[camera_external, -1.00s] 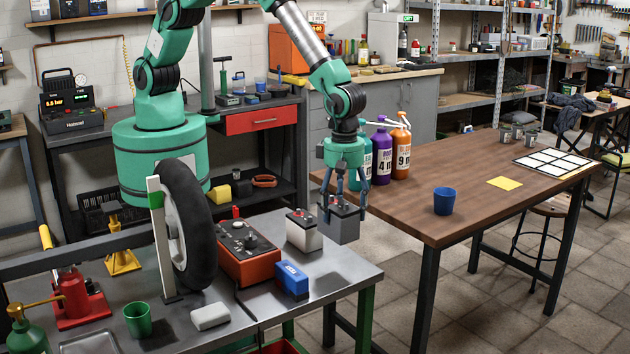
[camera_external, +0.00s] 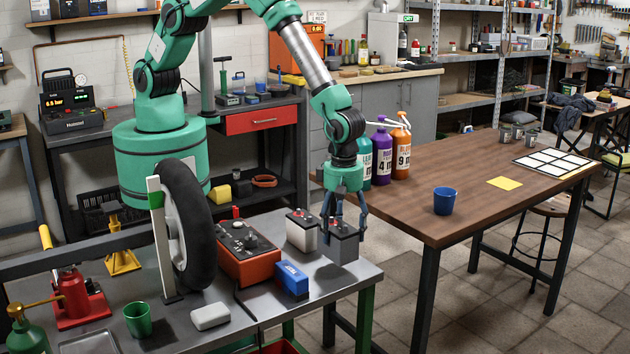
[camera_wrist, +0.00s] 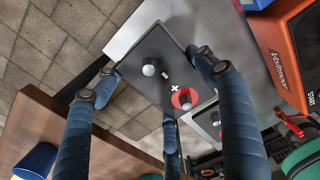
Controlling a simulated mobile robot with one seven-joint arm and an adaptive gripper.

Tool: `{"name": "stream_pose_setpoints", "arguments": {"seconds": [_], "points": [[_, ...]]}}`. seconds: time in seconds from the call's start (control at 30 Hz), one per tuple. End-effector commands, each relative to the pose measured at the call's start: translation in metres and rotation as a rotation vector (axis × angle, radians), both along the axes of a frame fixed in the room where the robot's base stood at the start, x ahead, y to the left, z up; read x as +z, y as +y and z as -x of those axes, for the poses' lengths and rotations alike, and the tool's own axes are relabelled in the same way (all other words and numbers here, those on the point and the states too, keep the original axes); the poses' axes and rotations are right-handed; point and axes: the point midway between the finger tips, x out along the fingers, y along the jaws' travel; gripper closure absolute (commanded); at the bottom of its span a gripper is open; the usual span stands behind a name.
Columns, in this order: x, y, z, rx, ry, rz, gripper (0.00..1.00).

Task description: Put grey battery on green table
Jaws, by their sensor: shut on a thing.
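The grey battery (camera_external: 344,250) is upright in my gripper (camera_external: 344,229), over the far right corner of the grey-topped table with green legs (camera_external: 345,284). Its underside is very close to the tabletop; I cannot tell whether it touches. In the wrist view, my blue-grey fingers (camera_wrist: 153,83) are closed around the battery (camera_wrist: 160,64), whose top shows a red ring and two round terminals. The table's grey top (camera_wrist: 131,30) shows beside it.
A white battery (camera_external: 301,236) stands just left of the grey one. An orange-red tester (camera_external: 247,262) and a blue box (camera_external: 292,282) are nearby. A wooden table (camera_external: 440,218) with a blue cup (camera_external: 444,201) stands to the right. The table's front right area is clear.

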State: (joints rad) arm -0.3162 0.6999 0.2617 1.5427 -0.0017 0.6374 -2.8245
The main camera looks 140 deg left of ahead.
Motion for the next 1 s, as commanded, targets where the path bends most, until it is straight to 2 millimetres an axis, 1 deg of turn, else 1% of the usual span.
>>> {"name": "stream_pose_setpoints", "arguments": {"seconds": [0.13,0.23,0.5,0.6,1.0], "points": [[0.001,0.0,-0.001,0.0,-0.002,-0.001,0.87],[-0.003,0.0,-0.001,0.0,-0.002,-0.001,0.87],[-0.029,0.0,-0.001,0.0,-0.001,0.0,0.87],[-0.035,0.0,-0.001,0.0,-0.002,-0.001,0.87],[-0.037,0.0,-0.001,0.0,-0.002,-0.001,0.87]]}}
